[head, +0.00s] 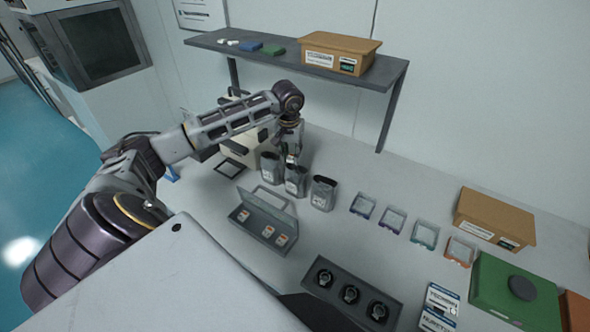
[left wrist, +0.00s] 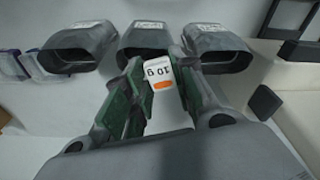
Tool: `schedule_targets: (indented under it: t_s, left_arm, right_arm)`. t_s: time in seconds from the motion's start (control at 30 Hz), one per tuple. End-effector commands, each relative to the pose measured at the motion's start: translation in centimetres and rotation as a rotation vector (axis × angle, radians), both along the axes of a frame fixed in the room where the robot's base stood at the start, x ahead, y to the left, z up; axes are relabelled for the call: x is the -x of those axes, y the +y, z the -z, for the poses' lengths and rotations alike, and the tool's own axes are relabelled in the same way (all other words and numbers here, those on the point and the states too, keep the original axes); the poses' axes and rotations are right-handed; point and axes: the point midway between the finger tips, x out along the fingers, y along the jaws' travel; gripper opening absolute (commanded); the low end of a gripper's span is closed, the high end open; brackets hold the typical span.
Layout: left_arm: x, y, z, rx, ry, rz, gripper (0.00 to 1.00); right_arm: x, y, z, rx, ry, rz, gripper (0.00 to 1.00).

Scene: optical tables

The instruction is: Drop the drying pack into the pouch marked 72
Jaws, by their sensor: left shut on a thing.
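My left gripper (head: 291,157) is shut on a small white drying pack (left wrist: 158,73) with an orange end and "10 g" print. It holds the pack upright between green finger pads in the left wrist view. Three grey open-topped pouches stand in a row: left (head: 269,168), middle (head: 295,182) and right (head: 322,194). The gripper is close to the left and middle pouches. In the left wrist view the pack overlaps the opening edge of the middle pouch (left wrist: 145,45); I cannot tell its height above it. The pouch numbers are too small to read. My right gripper is not in view.
Several small clear trays (head: 393,219) line the right. A shelf (head: 285,58) overhangs the back.

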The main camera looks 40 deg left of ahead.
Motion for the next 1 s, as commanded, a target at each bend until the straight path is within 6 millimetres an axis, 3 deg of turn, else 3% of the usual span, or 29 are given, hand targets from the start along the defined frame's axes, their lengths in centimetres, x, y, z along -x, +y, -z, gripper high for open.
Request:
schedule_targets:
  t_s: [0.2,0.63,0.67,0.83,1.0]
  left_arm:
    - [0.0,0.0,1.5,0.001,0.0,0.0,0.13]
    - [0.0,0.0,1.8,0.0,0.0,0.0,0.13]
    - [0.0,0.0,1.8,0.0,0.0,0.0,0.29]
    - [0.0,0.0,1.8,0.0,0.0,0.0,0.51]
    - [0.0,0.0,1.8,0.0,0.0,0.0,0.51]
  right_arm:
    - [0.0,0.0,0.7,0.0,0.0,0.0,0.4]
    - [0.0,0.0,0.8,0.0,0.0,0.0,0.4]
    - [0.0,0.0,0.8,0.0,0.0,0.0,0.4]
    - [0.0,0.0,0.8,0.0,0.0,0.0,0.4]
    - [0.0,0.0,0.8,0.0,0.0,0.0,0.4]
